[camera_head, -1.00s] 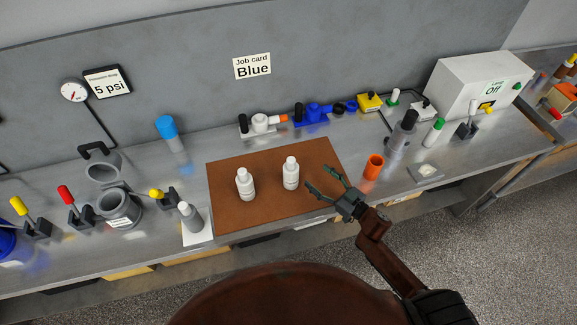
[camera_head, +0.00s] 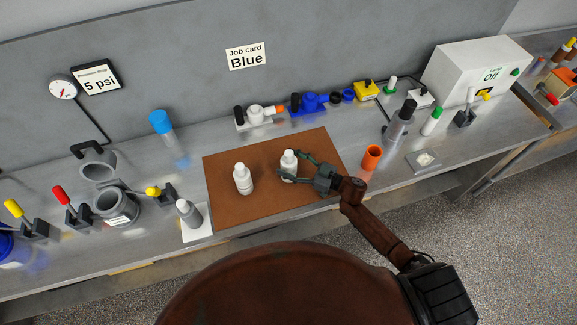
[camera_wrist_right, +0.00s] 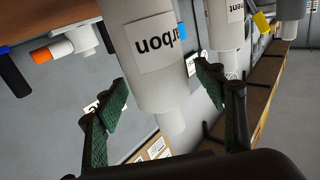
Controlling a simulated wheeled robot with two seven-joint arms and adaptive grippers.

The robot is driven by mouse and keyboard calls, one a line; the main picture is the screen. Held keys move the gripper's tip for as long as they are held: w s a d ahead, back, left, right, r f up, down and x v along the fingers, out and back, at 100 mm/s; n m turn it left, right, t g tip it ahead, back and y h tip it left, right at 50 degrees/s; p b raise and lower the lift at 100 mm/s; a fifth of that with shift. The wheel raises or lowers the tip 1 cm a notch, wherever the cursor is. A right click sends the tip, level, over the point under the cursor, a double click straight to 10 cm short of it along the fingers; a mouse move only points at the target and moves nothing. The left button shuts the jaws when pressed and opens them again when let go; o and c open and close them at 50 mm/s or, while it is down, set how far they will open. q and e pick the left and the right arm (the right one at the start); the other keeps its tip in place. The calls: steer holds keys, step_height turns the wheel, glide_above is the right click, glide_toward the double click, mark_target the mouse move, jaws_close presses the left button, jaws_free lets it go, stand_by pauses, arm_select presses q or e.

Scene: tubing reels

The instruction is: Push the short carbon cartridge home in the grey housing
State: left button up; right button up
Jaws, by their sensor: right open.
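Two white bottle-shaped cartridges stand upright on a brown mat (camera_head: 225,209). The right one (camera_head: 289,164) stands between the fingers of my right gripper (camera_head: 294,168). In the right wrist view this cartridge (camera_wrist_right: 142,82) has a label whose visible part reads "arbon". My right gripper there (camera_wrist_right: 165,88) is open around its neck end, not closed on it. The left cartridge (camera_head: 243,180) stands apart; a second cartridge (camera_wrist_right: 224,22) in the wrist view has a label ending in "ent". A grey open-topped housing (camera_head: 117,210) with a raised lid stands at left. My left gripper is not in view.
An orange cup (camera_head: 371,158) and a small grey plate (camera_head: 423,162) lie right of the mat. A grey-white bottle (camera_head: 188,213) stands on a white card between housing and mat. Levers with red (camera_head: 66,200) and yellow knobs flank the housing. A job card (camera_head: 246,56) reads Blue.

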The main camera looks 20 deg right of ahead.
steer(key=c, duration=1.5)
